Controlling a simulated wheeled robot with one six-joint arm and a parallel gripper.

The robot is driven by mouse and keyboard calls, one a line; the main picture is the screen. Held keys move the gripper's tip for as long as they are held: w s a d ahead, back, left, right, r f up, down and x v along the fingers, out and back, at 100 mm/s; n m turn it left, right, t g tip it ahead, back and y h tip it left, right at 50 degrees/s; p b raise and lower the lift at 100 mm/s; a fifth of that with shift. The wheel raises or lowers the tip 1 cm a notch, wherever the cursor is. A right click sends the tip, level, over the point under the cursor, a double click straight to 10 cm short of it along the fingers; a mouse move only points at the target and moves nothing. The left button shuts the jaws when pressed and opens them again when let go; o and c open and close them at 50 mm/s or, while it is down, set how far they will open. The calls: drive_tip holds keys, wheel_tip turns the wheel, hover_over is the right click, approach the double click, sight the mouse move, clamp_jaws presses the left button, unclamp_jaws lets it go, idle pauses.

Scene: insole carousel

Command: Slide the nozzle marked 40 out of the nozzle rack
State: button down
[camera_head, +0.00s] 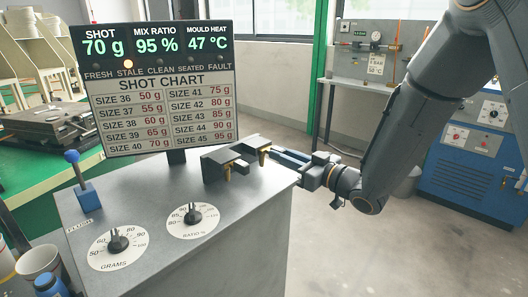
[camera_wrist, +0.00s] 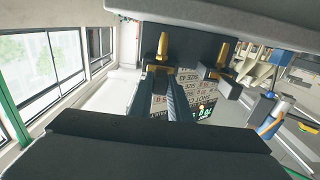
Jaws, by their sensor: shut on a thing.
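The dark nozzle rack (camera_head: 215,162) stands at the back right of the grey console top. My gripper (camera_head: 272,155) reaches in from the right and is shut on the right-end nozzle. In the wrist view the held nozzle (camera_wrist: 163,46) stands at my fingertips (camera_wrist: 162,67), and the other nozzle (camera_wrist: 222,54) is to its right, apart from my fingers. The held nozzle still appears within the rack. I cannot read a number on either nozzle.
The display and shot chart (camera_head: 160,88) stand behind the rack. Two dials, grams (camera_head: 118,242) and ratio (camera_head: 193,216), and a blue flush lever (camera_head: 80,180) are on the console (camera_head: 150,215). The floor right of the console is open, with a blue machine (camera_head: 470,150) beyond.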

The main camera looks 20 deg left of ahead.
drive_tip(key=p+v, duration=0.1)
drive_tip(key=v, duration=0.6)
idle(1.0)
